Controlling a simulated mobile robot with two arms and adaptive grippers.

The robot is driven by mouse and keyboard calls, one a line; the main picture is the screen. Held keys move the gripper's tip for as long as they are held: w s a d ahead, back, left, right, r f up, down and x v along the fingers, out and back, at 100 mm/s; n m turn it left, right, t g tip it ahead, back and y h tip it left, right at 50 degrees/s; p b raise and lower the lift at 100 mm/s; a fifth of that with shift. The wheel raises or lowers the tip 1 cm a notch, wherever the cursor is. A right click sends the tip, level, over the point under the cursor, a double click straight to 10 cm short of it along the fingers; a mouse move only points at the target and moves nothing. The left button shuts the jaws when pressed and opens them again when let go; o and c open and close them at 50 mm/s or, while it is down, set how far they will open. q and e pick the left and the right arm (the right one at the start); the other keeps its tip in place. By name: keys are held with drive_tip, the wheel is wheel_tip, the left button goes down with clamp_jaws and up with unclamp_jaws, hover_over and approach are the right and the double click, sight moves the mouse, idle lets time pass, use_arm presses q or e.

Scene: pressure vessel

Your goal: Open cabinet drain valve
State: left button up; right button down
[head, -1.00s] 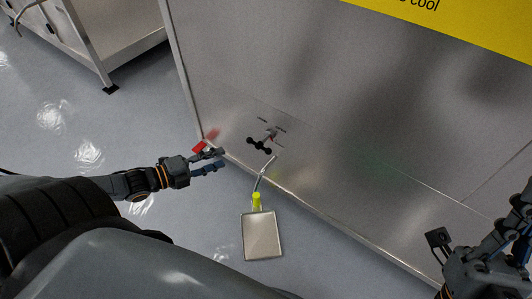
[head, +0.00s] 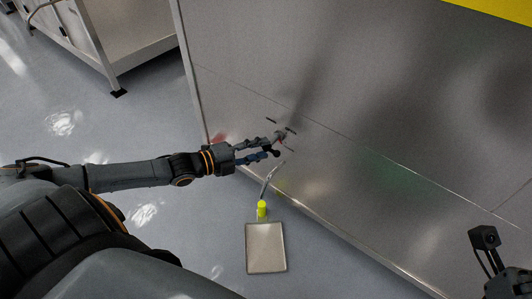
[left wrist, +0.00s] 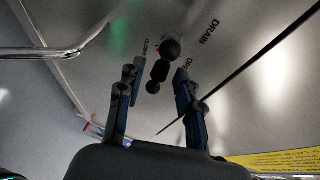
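The drain valve's black handle (left wrist: 160,70) shows in the left wrist view, on the metal cabinet panel (head: 330,120) beside the printed word DRAIN. My left gripper (left wrist: 155,90) is open, with one finger on each side of the handle. I cannot tell whether either finger touches it. In the head view the left gripper (head: 272,147) reaches the valve low on the cabinet front and covers most of it. My right gripper is below the picture's edge in the head view; only part of the right arm shows at the lower right.
A bent metal drain pipe (head: 268,178) comes out below the valve. A metal table (head: 120,40) stands at the upper left. Floor left of the cabinet is clear.

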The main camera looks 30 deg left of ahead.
use_arm(q)
drive_tip(key=shift+b+x, duration=0.5)
drive_tip(key=shift+x, duration=0.8)
drive_tip(key=shift+c, duration=0.5)
clamp_jaws()
